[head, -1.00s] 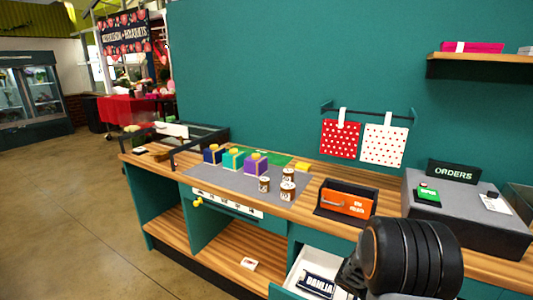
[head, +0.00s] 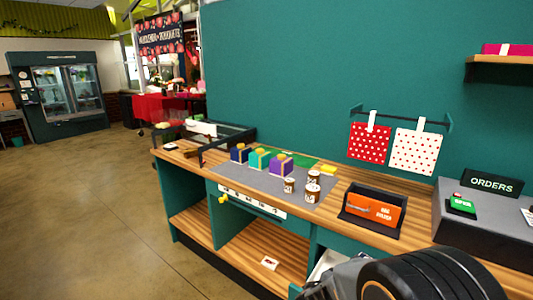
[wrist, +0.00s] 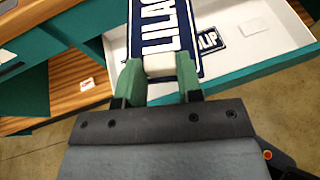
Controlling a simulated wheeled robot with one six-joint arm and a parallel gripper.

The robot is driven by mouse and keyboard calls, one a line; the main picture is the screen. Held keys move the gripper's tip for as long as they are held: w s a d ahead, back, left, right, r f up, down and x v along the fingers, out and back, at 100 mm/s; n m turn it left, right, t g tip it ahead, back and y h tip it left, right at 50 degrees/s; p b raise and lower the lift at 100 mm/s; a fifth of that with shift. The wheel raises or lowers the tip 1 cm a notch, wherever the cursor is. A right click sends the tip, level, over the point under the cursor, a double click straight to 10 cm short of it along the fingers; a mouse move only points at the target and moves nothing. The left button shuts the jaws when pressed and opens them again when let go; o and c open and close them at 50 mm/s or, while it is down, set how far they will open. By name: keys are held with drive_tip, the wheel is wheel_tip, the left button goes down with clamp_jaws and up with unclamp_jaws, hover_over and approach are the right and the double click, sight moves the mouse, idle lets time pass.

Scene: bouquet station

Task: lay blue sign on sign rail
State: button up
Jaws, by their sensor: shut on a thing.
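In the wrist view my gripper (wrist: 159,68) is shut, its two green fingers on either side of a white block at the near end of a dark blue sign (wrist: 186,22). The sign has a white border and large white letters, which read LILA before the frame cuts them off. It is held above an open white drawer. The sign and fingertips do not show in the head view now. A low black rail frame (head: 228,143) stands on the far left end of the counter; I cannot tell for sure that it is the sign rail.
Another blue sign (wrist: 207,40) lies in the open drawer (wrist: 281,57). Colored boxes and small jars stand on the counter's grey mat (head: 232,175). An orange item sits in a black holder (head: 384,225). Open floor (head: 80,200) lies to the left.

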drive_tip(key=w+a+r+n+t+y, duration=0.1)
drive_tip(key=w+a+n+t+y, duration=0.3)
drive_tip(key=w+a+n+y, duration=0.2)
drive_tip(key=shift+w+a+n, duration=0.3)
drive_tip(key=shift+w+a, duration=0.1)
drive_tip(key=shift+a, duration=0.2)
drive_tip(key=shift+r, duration=0.1)
